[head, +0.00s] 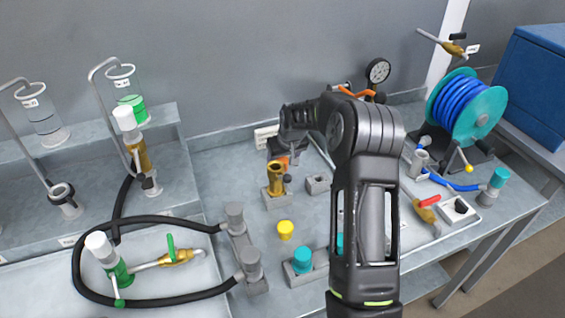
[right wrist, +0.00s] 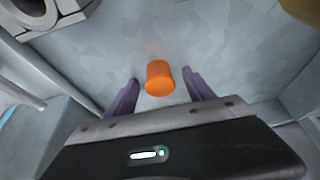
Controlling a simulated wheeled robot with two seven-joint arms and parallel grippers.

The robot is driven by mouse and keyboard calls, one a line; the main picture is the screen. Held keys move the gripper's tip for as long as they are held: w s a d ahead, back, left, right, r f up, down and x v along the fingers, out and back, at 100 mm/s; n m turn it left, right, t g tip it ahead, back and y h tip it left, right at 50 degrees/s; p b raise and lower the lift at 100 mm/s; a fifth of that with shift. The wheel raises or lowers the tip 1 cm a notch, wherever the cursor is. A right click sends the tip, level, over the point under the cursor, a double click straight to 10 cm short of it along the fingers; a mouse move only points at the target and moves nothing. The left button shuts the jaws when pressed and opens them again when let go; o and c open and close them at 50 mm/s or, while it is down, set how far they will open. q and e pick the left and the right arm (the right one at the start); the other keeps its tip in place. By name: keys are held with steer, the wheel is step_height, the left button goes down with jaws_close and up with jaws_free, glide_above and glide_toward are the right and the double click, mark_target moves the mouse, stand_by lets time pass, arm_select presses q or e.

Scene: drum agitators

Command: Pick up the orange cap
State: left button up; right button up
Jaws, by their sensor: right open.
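The orange cap (right wrist: 160,78) is a small tapered cylinder on the grey surface in the right wrist view. My right gripper (right wrist: 161,92) is open, with one dark finger on each side of the cap and a gap on both sides. In the head view, my right arm reaches over the bench and the gripper (head: 293,147) points down near the back wall. A small orange patch shows just below it, behind a brass fitting; most of that spot is hidden. My left gripper is not in view.
The brass fitting (head: 275,178) stands in a grey block close to the gripper. A small grey block (head: 318,184) is to its right. A yellow cap (head: 286,229) and a teal cap (head: 302,259) are nearer the front. A blue hose reel (head: 467,108) stands at right.

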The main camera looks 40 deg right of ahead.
jaws_close()
stand_by(0.7)
